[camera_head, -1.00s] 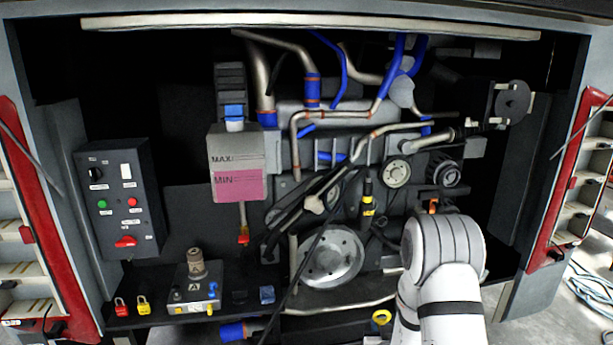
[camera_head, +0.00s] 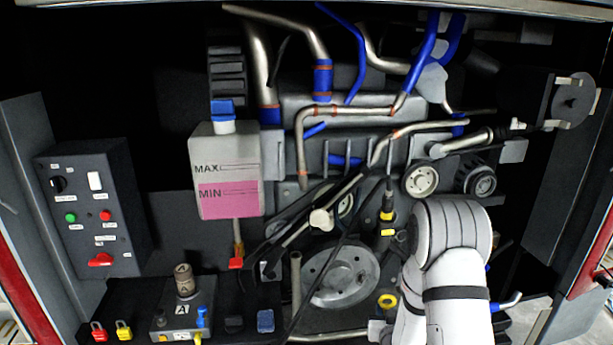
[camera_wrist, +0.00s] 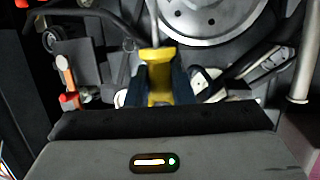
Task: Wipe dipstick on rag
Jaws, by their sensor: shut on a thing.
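My gripper (camera_wrist: 162,88) is shut on a yellow handle (camera_wrist: 154,60) in the wrist view, which I take to be the dipstick's. Its dark fingers press on both sides of the handle. A thin grey length runs from the handle toward the top of that view, in front of the round metal pulley (camera_wrist: 205,18). How far it reaches is unclear.
The engine's pulley (camera_head: 345,277), pipes and hoses crowd the bay. A tank with pink fluid (camera_head: 228,200) hangs left of centre, and a control box (camera_head: 92,208) is farther left. A low shelf (camera_head: 130,298) holds padlocks and a small device.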

